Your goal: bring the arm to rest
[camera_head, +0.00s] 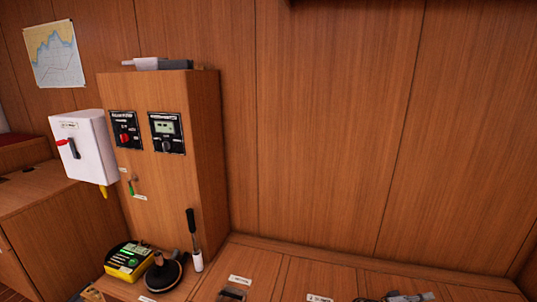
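Neither of my grippers shows in the head view, and neither arm can be made out. The small partly cut-off shapes at the bottom edge are too unclear to name.
A wooden cabinet (205,150) with two black panels stands left of centre, a white switch box (85,146) with a red-tipped handle on its side. A yellow device (129,261), a black round-based object (163,273) and a black-handled tool (194,240) are at its foot. A chart (54,54) hangs upper left.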

